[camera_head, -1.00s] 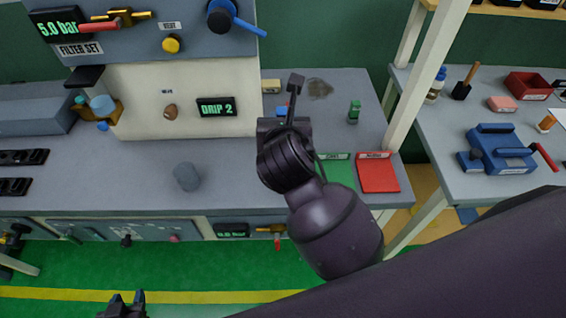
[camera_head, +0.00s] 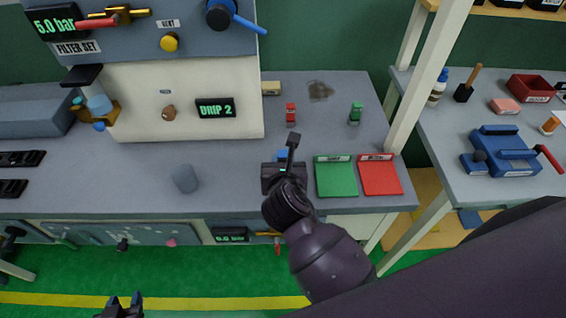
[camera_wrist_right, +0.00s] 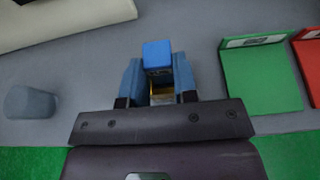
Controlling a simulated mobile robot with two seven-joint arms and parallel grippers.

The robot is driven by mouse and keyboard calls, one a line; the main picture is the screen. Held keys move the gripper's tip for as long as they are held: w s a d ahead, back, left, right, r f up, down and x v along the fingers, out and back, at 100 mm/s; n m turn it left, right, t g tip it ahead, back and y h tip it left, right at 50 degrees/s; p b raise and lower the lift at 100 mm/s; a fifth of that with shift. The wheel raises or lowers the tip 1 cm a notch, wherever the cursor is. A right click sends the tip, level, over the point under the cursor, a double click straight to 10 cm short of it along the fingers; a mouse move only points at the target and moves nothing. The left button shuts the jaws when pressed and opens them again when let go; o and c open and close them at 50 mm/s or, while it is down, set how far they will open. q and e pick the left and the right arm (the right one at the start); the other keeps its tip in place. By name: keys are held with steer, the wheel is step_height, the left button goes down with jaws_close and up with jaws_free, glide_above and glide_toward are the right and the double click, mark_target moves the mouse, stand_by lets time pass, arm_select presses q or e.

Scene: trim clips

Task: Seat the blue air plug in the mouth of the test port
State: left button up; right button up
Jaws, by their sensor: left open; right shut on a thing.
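The blue air plug (camera_wrist_right: 158,56) is a small blue block between the fingers of my right gripper (camera_wrist_right: 158,85) in the right wrist view. The right gripper is shut on it. In the head view, a bit of the blue plug (camera_head: 283,155) shows just beyond the right gripper (camera_head: 284,165), over the front part of the bench, left of the green tray. My left gripper (camera_head: 122,304) is at the bottom left edge, open and away from the bench. I cannot tell for sure which fitting is the test port.
A red plug (camera_head: 291,113) and a green plug (camera_head: 355,113) stand on the bench (camera_head: 230,160) behind. A green tray (camera_head: 336,178) and a red tray (camera_head: 380,177) lie to the right. A grey cylinder (camera_head: 185,178) stands left, before the DRIP 2 panel (camera_head: 215,109). Bench between is clear.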

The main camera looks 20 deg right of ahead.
stand_by(0.3)
steer(key=o, duration=0.9)
steer(key=shift+f, duration=0.1)
